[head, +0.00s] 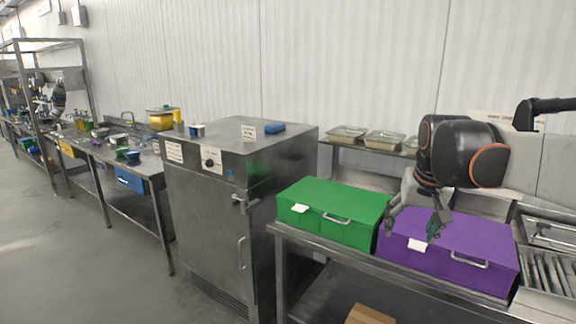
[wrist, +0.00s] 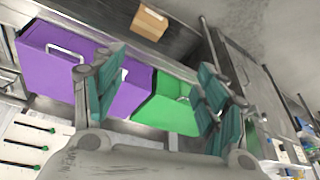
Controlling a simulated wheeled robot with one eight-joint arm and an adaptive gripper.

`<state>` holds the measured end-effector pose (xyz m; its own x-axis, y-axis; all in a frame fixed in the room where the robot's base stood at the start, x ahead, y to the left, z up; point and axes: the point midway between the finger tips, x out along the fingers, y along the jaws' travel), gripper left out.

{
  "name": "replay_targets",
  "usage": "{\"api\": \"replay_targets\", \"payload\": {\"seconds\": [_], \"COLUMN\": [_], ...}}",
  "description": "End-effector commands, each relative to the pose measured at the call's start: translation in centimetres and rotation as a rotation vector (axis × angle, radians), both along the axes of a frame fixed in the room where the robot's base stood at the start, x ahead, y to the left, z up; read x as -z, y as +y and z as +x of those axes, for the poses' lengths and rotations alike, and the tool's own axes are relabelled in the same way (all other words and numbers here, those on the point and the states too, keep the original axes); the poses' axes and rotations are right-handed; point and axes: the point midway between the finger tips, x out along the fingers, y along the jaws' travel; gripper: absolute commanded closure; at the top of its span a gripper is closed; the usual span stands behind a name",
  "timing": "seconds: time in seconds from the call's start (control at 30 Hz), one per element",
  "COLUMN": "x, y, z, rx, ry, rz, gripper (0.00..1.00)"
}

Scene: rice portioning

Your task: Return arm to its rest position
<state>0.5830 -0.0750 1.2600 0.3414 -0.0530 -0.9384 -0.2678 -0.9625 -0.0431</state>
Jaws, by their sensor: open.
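My gripper (head: 413,222) is open and hangs fingers-down in front of the purple box in the head view. It also shows open in the wrist view (wrist: 163,98), with nothing between its fingers. The purple box (head: 468,236) stands closed on the steel table at the right, and shows in the wrist view (wrist: 55,75). The green box (head: 333,207) stands closed to its left, and shows in the wrist view (wrist: 165,112). Part of the purple box is hidden behind my fingers. I cannot tell whether the fingertips touch it.
A steel cabinet (head: 215,210) stands left of the table. Metal trays of food (head: 383,140) sit on a shelf behind. A cardboard box (head: 370,315) lies on the lower shelf. A rack (head: 548,270) of metal utensils is at the far right. Floor at left is clear.

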Motion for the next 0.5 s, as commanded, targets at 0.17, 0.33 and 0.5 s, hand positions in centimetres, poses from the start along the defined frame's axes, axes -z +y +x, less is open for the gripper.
{"api": "replay_targets", "payload": {"seconds": [0.17,0.33,0.5], "x": [1.4,3.6,6.5], "y": [2.4,4.2,5.7], "z": [-5.6,-10.7,-15.4], "rx": [-0.063,-0.122,-0.179], "ry": [-0.059,-0.115,-0.173], "rz": [-0.018,-0.035,-0.053], "gripper": [0.33,0.33,0.33]}}
